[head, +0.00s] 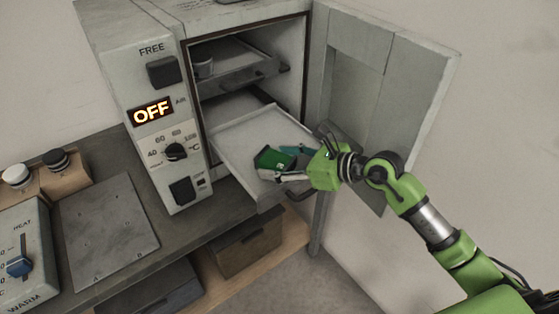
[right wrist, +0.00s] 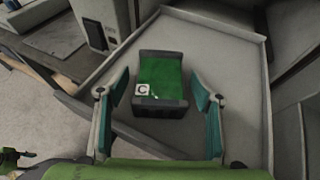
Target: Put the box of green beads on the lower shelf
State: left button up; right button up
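The box of green beads (head: 270,159) is a small dark tray filled with green. It sits on the pulled-out lower shelf (head: 235,150) of the open cabinet. In the right wrist view the box (right wrist: 162,75) shows a white tag with a "C" and lies ahead, between the two fingers. My right gripper (head: 284,163) is open at the box, its fingers (right wrist: 153,92) one on each side with gaps visible. My left gripper is not seen in the head view.
The cabinet door (head: 375,85) stands open on the right, close to my right arm. The control panel (head: 150,110) reads OFF. A heater plate (head: 105,225) lies on the bench at left.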

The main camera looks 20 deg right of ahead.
jog(key=shift+r, duration=0.2)
jog(key=shift+s+d, duration=0.2)
jog(key=shift+d, duration=0.05)
jog(key=b+v, duration=0.2)
jog(key=v, duration=0.8)
jog(key=shift+s, duration=0.15)
jog(key=shift+s+d+r, duration=0.35)
jog(key=shift+s, duration=0.05)
